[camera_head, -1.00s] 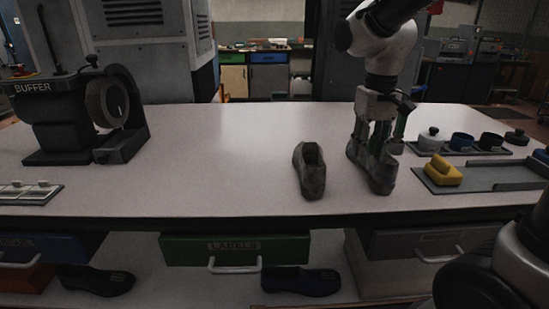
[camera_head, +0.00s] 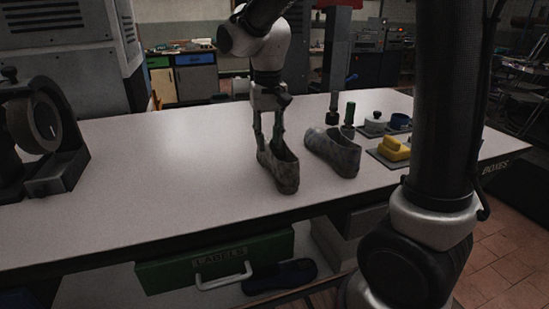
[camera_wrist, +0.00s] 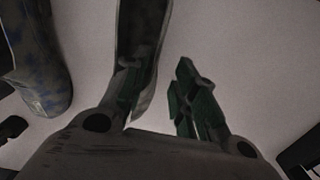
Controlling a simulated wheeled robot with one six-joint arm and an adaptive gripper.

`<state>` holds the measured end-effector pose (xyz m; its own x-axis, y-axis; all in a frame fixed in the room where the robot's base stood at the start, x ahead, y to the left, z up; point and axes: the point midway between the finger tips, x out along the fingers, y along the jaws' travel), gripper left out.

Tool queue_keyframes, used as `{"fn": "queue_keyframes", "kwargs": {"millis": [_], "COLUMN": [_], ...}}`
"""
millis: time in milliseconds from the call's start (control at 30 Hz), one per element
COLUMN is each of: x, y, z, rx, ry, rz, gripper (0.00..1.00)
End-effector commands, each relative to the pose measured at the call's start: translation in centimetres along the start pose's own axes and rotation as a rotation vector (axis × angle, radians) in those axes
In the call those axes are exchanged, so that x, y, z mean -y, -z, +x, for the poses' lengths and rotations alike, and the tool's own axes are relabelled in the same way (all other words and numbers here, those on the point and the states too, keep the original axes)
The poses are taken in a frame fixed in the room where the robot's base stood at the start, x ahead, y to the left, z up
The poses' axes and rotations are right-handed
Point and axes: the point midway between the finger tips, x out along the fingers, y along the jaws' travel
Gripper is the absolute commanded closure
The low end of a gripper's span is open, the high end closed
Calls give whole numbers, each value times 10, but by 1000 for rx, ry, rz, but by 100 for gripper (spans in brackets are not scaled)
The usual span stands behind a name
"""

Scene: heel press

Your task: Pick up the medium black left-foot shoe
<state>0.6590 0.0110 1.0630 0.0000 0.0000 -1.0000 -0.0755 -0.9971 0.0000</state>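Two dark grey mottled shoes stand on the pale bench (camera_head: 150,150). The left one (camera_head: 284,177) is under my gripper (camera_head: 269,143), and the right one (camera_head: 338,155) stands apart from it. In the wrist view my gripper (camera_wrist: 157,80) is open, with its fingers apart. The left finger overlaps the opening of the nearer shoe (camera_wrist: 146,60); the right finger is over bare bench beside it. I cannot tell whether either finger touches. The other shoe (camera_wrist: 38,60), with bluish patches, lies to the left. Size and foot side cannot be told.
Green-handled tools (camera_head: 350,115), round pots (camera_head: 375,122) and a yellow block (camera_head: 394,149) on a tray are at right. A buffer machine (camera_head: 40,140) is at left. A dark shoe (camera_head: 280,275) sits on the lower shelf by the green drawer (camera_head: 220,258). The bench's left middle is clear.

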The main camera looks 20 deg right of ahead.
Motion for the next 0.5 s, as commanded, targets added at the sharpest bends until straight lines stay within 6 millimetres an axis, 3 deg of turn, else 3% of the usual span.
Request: {"fn": "queue_keyframes", "kwargs": {"millis": [300, 500], "x": [-4, -4], "y": [-6, -6], "z": [46, 53], "rx": [2, -1], "ry": [-1, 0], "rz": [-1, -1], "gripper": [72, 72]}}
